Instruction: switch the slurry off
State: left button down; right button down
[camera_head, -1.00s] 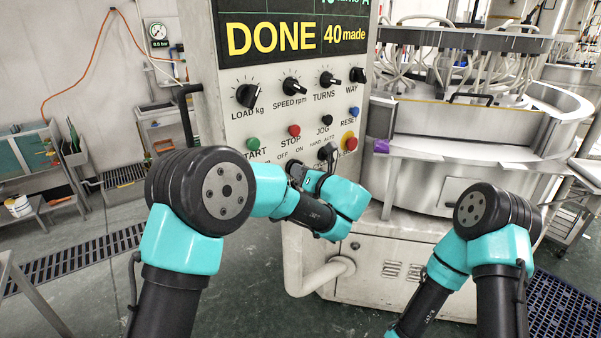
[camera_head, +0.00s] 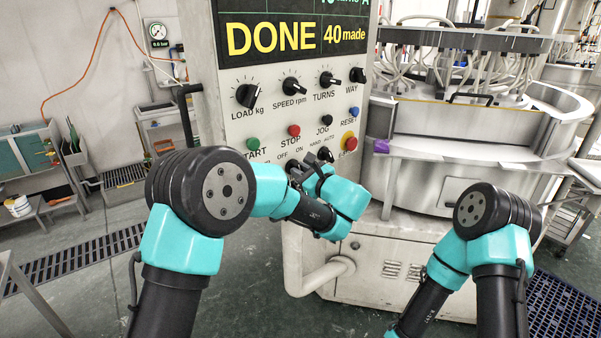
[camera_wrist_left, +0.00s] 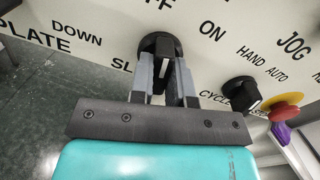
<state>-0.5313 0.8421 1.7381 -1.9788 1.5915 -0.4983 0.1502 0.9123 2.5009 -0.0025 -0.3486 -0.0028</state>
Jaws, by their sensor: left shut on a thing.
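The slurry switch (camera_wrist_left: 158,46) is a black round knob with a raised grip on the pale panel, seen in the left wrist view. Its label is partly hidden behind my gripper; only "SL" shows. "ON" is printed to its upper right, and the end of "OFF" shows above it. My left gripper (camera_wrist_left: 168,75) is shut on the knob's grip, one finger on each side. I cannot tell for sure which word the knob points at. In the head view my left gripper (camera_head: 299,169) is at the panel's lower part, below "OFF" and "ON", and hides the knob.
The hand/auto cycle knob (camera_wrist_left: 241,92) sits close on the right, with the red emergency stop button (camera_wrist_left: 286,106) beyond it. Start (camera_head: 253,144) and stop (camera_head: 293,131) buttons are above. My right arm stands apart; its gripper is out of view.

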pick_arm(q)
jog(key=shift+n, duration=1.2)
jog(key=c, duration=1.1)
grip_release()
jog(key=shift+d, duration=0.15)
jog(key=v, duration=1.7)
jog(key=shift+s, duration=0.15)
